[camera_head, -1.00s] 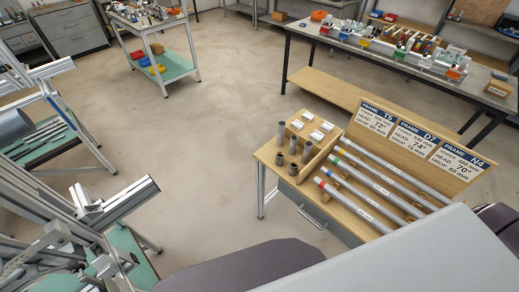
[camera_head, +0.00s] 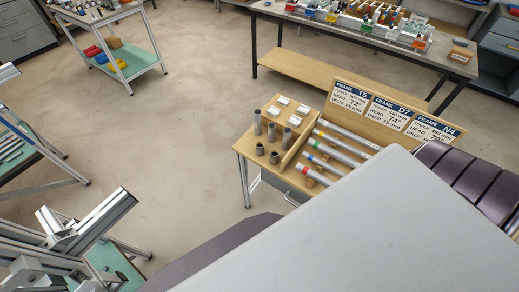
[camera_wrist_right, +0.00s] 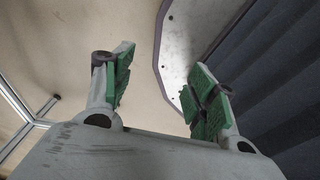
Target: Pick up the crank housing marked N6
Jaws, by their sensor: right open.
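Several short grey cylinders (camera_head: 286,138) stand upright on the left part of a small wooden bench (camera_head: 243,146) in the head view; some are taller than others. They may include crank housings, but I can read no N6 mark on any of them. Small white tags (camera_head: 303,108) lie beside them. My right gripper (camera_wrist_right: 160,76) shows in the right wrist view, with its green-padded fingers wide apart and nothing between them. It is not visible in the head view, and no cylinder shows in the wrist view. My left gripper is in neither view.
Long grey tubes with coloured ends (camera_head: 340,143) lie on the bench's right part, below signs (camera_head: 387,112) for frames T5, D7 and N4. An aluminium jig (camera_head: 95,225) stands at left. A long table (camera_head: 300,20) with coloured bins is behind. Open floor (camera_head: 165,130) lies between.

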